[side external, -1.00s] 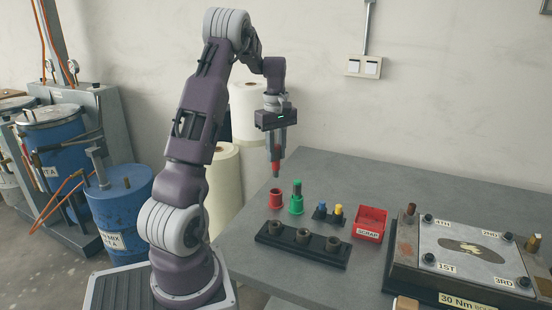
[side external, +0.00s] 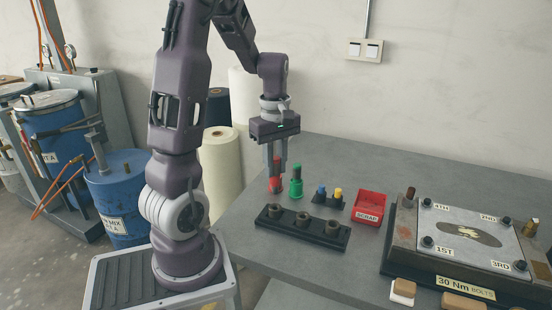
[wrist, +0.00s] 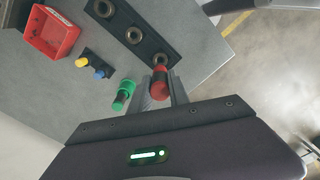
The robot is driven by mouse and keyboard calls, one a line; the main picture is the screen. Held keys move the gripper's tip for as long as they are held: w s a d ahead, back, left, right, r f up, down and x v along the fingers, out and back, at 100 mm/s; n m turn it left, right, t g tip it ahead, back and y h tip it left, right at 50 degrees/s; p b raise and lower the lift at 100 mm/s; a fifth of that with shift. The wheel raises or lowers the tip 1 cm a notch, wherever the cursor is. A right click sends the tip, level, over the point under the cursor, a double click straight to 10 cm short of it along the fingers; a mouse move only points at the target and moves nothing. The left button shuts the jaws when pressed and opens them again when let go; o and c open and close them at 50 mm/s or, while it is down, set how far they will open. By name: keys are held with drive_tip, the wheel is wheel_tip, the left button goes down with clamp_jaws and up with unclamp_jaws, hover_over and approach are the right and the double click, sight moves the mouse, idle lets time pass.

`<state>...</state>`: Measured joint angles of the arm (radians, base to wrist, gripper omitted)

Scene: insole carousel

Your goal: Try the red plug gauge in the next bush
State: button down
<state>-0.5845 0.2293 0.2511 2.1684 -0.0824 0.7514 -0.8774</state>
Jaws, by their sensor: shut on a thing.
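My gripper (side external: 275,163) points down and is shut on the red plug gauge (wrist: 160,84), which shows between the fingers in the wrist view. A black rack (side external: 262,223) in front carries three dark bushes in a row: left (side external: 276,210), middle (side external: 302,218) and right (side external: 333,227). Their open bores face up in the wrist view (wrist: 134,35).
A bolted plate fixture (side external: 455,244) fills the right side.

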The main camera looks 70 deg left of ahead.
sight(275, 185)
drive_tip(key=shift+f, duration=2.3)
drive_tip(key=shift+f, duration=0.4)
idle(0.5)
drive_tip(key=shift+r, duration=1.95)
